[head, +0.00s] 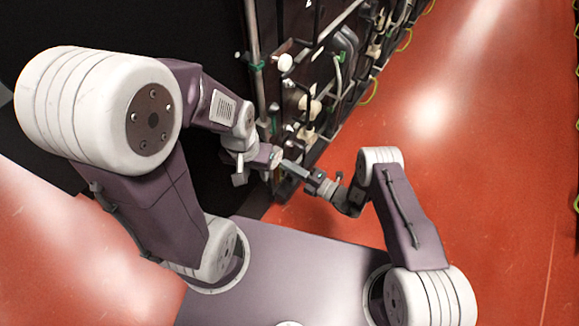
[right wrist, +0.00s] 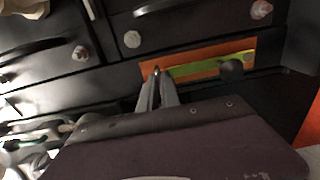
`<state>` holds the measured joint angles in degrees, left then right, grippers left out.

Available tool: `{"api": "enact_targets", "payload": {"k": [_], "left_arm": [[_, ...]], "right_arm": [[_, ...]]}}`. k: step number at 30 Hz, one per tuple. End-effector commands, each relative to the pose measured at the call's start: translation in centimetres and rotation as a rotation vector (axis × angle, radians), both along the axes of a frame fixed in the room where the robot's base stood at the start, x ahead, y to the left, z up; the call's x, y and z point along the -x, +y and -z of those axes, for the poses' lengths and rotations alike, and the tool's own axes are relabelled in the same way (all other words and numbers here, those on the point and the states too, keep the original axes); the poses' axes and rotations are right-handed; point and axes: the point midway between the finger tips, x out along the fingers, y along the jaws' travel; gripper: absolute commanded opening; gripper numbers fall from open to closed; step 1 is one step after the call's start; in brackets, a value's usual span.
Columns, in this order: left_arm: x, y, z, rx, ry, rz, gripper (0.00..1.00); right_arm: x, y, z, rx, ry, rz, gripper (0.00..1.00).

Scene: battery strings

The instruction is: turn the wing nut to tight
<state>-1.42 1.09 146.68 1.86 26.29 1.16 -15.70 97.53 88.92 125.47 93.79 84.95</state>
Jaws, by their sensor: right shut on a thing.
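In the right wrist view my right gripper (right wrist: 158,76) is shut, its two narrow grey fingers close together. Its tips are at the left part of an orange plate (right wrist: 203,51) on a dark panel. The small wing nut (right wrist: 157,69) between the tips is mostly hidden, so its angle cannot be read. A yellow-green strip (right wrist: 205,66) runs right from there across the plate. In the head view my right gripper (head: 285,164) reaches the foot of the rack. My left gripper (head: 277,158) is close by; its jaws are too small to read.
A dark round knob (right wrist: 231,70) stands out to the right of the fingers. Pale bolt heads (right wrist: 132,39) and a black handle (right wrist: 178,7) are above. The tall battery rack (head: 330,65) carries cables and pipes. The red floor (head: 480,150) to the right is clear.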

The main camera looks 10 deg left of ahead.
Motion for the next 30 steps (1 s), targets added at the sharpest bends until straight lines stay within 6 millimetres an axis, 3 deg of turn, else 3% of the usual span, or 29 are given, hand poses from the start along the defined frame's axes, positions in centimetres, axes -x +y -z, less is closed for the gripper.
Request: {"api": "enact_targets", "payload": {"k": [14,15,17,26,30], "left_arm": [[0.0,0.0,0.0,0.0,0.0,0.0,0.36],[0.0,0.0,0.0,0.0,0.0,0.0,0.36],[0.0,0.0,0.0,0.0,0.0,0.0,0.36],[0.0,0.0,-0.1,0.0,0.0,0.0,0.36],[0.0,0.0,-1.3,0.0,0.0,0.0,0.36]], "right_arm": [[0.0,-0.1,0.1,-0.002,0.016,0.002,0.0],[0.0,-0.1,0.1,-0.002,0.016,0.002,0.15],[0.0,-0.1,0.1,-0.001,0.015,0.002,0.28],[0.0,-0.1,0.0,-0.003,0.013,0.001,0.28],[0.6,-2.1,-0.3,-0.003,0.016,0.006,0.28]]}}
